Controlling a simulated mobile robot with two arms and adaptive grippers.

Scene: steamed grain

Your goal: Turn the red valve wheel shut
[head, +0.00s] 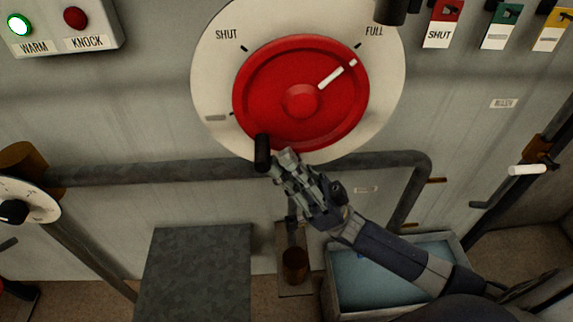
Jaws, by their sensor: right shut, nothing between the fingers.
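The red valve wheel (265,85) sits on a round cream dial plate (214,70) on the wall, at the top middle of the head view. The plate reads SHUT at upper left and FULL at upper right. A white pointer mark (331,78) on the wheel points up and right, toward the FULL side. A black handle knob (262,152) stands out at the wheel's lower left. My right gripper (280,160) is shut and empty, with its tips right beside the knob; whether they touch it I cannot tell. My left gripper is not in view.
A grey pipe (150,172) runs below the wheel. A grey block (195,270) and a blue-filled basin (350,275) stand below. A panel with WARM and KNOCK lamps (75,18) is at upper left. Coloured tags (443,25) hang at upper right.

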